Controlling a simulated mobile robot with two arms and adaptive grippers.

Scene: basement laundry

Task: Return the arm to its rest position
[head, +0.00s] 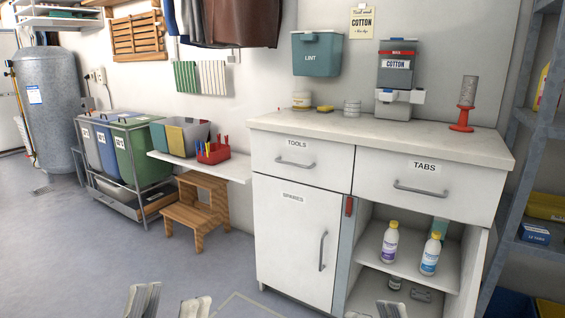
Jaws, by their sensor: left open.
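My left gripper (169,303) shows at the bottom edge of the head view. Its two pale grey fingers stand apart with nothing between them, over the grey floor. Neither gripper is seen touching anything.
The cabinet's open compartment holds two white bottles (389,243) (430,255). A wooden step stool (196,203) stands under the wall shelf (235,168). Wheeled bins (143,155) are at left, a metal rack (516,150) at right. Left floor is clear.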

